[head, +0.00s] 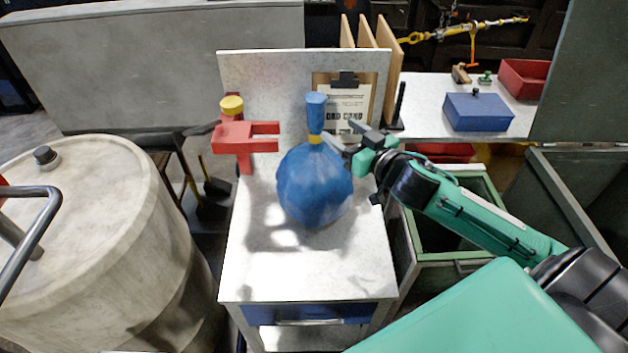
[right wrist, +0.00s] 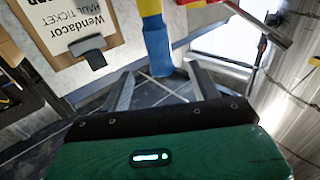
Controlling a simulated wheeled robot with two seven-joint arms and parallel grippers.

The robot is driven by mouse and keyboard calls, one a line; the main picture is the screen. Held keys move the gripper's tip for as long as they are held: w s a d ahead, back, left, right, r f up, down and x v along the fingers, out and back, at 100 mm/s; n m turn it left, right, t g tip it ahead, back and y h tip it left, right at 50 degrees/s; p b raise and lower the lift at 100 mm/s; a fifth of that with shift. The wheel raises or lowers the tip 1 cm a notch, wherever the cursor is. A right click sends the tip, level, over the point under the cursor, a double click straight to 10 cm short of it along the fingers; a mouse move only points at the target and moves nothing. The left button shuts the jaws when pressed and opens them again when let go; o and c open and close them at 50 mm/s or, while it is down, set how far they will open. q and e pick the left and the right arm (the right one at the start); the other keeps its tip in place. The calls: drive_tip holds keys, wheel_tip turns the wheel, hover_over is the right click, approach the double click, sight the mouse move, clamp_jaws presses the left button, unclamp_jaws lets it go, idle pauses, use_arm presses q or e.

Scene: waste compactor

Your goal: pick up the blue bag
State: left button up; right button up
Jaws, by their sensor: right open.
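The blue bag (head: 314,185) stands upright on a white-topped stand (head: 265,270). It has a round body, a yellow tie and a blue neck (head: 316,105) sticking up. My right gripper (head: 342,134) is open just right of the neck, near the height of the tie. In the right wrist view the blue neck (right wrist: 157,48) and yellow tie (right wrist: 150,8) show beyond the gap between the open fingers (right wrist: 160,70); I cannot tell whether either touches. Most of the bag's body is outside that view. My left gripper is not in view.
A red clamp-like fixture with a yellow knob (head: 232,105) stands left of the bag. A clipboard (head: 345,100) hangs on the back panel behind the gripper. A large drum (head: 90,230) is at left. A green open bin (head: 450,225) is at right, under my right arm.

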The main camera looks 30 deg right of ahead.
sight(321, 116)
drive_tip(key=shift+p+x, duration=0.35)
drive_tip(key=shift+x, duration=0.85)
drive_tip(key=p+x, duration=0.1)
drive_tip(key=x, duration=0.2)
drive_tip(key=shift+w, duration=0.4)
drive_tip(key=shift+w+a, duration=0.1)
drive_tip(key=shift+w, duration=0.3)
drive_tip(key=shift+w+a+r+p, duration=0.1)
drive_tip(key=shift+w+p, duration=0.45)
drive_tip(key=shift+p, duration=0.15)
drive_tip(key=p+x, duration=0.1)
drive_tip(key=x, duration=0.2)
drive_tip(key=shift+w+f+p, duration=0.15)
drive_tip(key=shift+f+p, duration=0.05)
drive_tip(key=shift+p, duration=0.1)
drive_tip(key=shift+w+f, duration=0.15)
drive_tip(key=shift+w, duration=0.25)
clamp_jaws()
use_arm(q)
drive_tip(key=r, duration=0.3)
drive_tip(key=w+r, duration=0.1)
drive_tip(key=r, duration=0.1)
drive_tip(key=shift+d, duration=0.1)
